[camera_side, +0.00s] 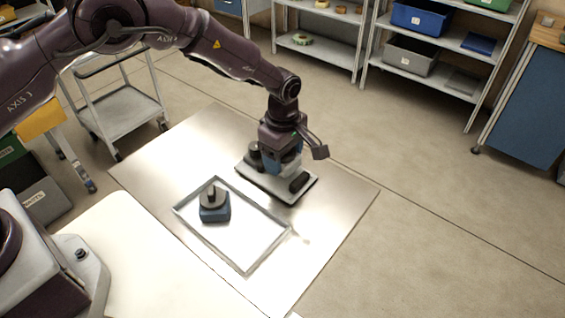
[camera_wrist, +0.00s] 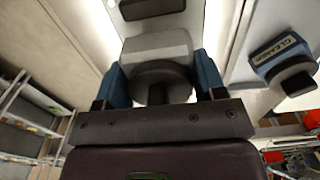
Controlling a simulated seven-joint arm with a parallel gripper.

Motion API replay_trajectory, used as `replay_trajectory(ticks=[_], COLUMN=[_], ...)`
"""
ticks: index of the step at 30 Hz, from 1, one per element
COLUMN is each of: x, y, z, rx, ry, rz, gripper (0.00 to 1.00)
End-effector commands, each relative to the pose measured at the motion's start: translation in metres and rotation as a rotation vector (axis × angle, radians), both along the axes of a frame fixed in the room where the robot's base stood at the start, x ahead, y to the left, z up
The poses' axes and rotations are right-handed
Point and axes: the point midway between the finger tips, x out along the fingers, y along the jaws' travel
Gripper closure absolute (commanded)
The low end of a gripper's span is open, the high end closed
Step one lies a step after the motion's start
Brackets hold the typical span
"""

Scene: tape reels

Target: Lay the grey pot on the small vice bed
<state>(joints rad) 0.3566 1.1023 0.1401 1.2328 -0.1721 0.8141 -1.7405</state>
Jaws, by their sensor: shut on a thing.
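My gripper (camera_side: 284,166) is low over the small vice bed (camera_side: 262,187), a pale grey plate with a dark block at its right end. In the wrist view, the blue fingers of my gripper (camera_wrist: 161,84) are shut on the grey pot (camera_wrist: 157,44), one on each side. The pot has a grey body and a dark round disc towards the camera. A dark block of the bed (camera_wrist: 150,8) shows beyond the pot. In the side view my gripper mostly hides the pot. I cannot tell whether its underside touches the bed.
A shallow metal-rimmed tray (camera_side: 262,258) lies left of the bed and holds a blue pot (camera_side: 214,208). This pot reads CLEANER in the wrist view (camera_wrist: 281,52). The metal sheet (camera_side: 335,205) is clear to the right. Shelves (camera_side: 440,75) and a trolley (camera_side: 122,110) stand behind.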

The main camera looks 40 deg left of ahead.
Motion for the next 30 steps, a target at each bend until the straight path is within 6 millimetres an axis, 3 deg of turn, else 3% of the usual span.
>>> replay_trajectory(ticks=[6,17,18,21,30], x=[-0.001,-0.001,-0.002,-0.002,-0.002], y=[0.000,0.000,0.001,0.001,0.001], z=[-0.025,-0.027,-0.029,-0.028,-0.027], rx=[0.000,0.000,0.001,0.001,0.001], ry=[0.002,0.001,0.003,0.003,0.003], rz=[0.000,0.000,0.000,0.000,0.000], gripper=[0.76,0.76,0.34,0.11,0.11])
